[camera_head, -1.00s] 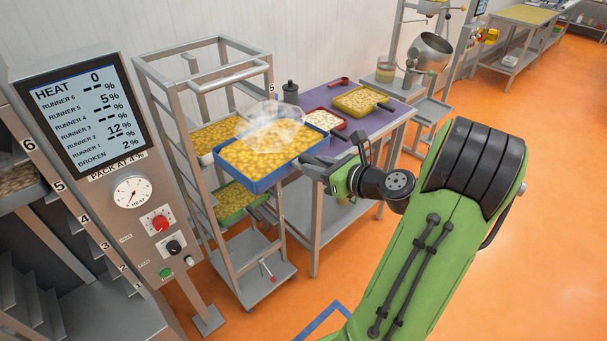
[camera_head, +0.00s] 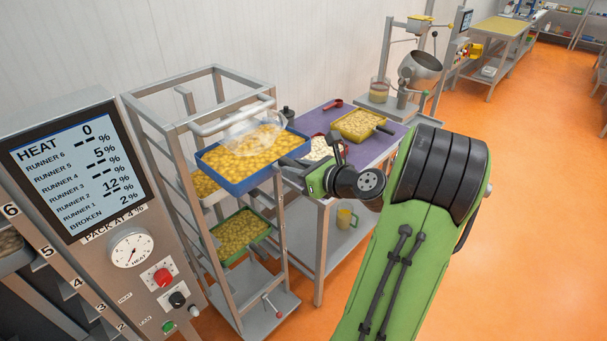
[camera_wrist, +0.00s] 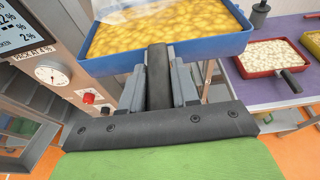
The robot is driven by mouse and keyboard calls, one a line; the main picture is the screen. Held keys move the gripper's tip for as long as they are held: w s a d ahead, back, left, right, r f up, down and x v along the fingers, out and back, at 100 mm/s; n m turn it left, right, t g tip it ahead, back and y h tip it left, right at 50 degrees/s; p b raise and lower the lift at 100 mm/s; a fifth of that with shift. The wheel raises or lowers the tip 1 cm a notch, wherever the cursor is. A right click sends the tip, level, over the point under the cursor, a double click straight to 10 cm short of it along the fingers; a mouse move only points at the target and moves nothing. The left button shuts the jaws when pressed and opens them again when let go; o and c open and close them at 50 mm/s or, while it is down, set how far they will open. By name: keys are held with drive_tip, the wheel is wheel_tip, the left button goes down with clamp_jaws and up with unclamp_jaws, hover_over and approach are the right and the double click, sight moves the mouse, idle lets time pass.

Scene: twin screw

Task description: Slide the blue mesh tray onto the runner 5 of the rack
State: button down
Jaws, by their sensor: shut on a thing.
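The blue mesh tray (camera_head: 262,176), full of yellow pieces, is held up level with the upper part of the grey rack (camera_head: 181,160). It overlaps the rack's open front in the head view; I cannot tell whether it touches a runner. A whitish see-through patch hangs over its far half. My gripper (camera_head: 292,164) is shut on the tray's near right side. In the wrist view the tray's near wall (camera_wrist: 205,50) lies just beyond my gripper (camera_wrist: 158,70). I cannot read the rack's runner numbers now.
A green tray (camera_head: 262,236) sits lower in the rack, and another filled tray is partly hidden behind the blue one. A purple table (camera_head: 311,121) with red and yellow trays stands close right. A control panel (camera_head: 140,215) and numbered cabinet stand left. Orange floor is free at right.

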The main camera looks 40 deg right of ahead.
sight(235, 141)
drive_tip(key=w+p, duration=0.2)
drive_tip(key=w, duration=0.5)
drive_tip(key=w+p, duration=0.2)
drive_tip(key=w, duration=0.5)
drive_tip(key=w+p, duration=0.2)
drive_tip(key=w, duration=0.5)
drive_tip(key=shift+w+a, duration=0.25)
drive_tip(key=shift+a, duration=0.1)
drive_tip(key=shift+f, duration=0.75)
idle(0.3)
drive_tip(key=c, duration=0.8)
unclamp_jaws()
drive_tip(key=shift+s, duration=0.1)
drive_tip(key=shift+o, duration=0.2)
drive_tip(key=shift+f, duration=0.2)
drive_tip(key=b+v, duration=0.3)
drive_tip(key=v, duration=1.2)
drive_tip(key=shift+s+a+r, duration=0.1)
drive_tip(key=shift+s, duration=0.15)
drive_tip(key=shift+s+r, duration=0.1)
drive_tip(key=shift+s, duration=0.1)
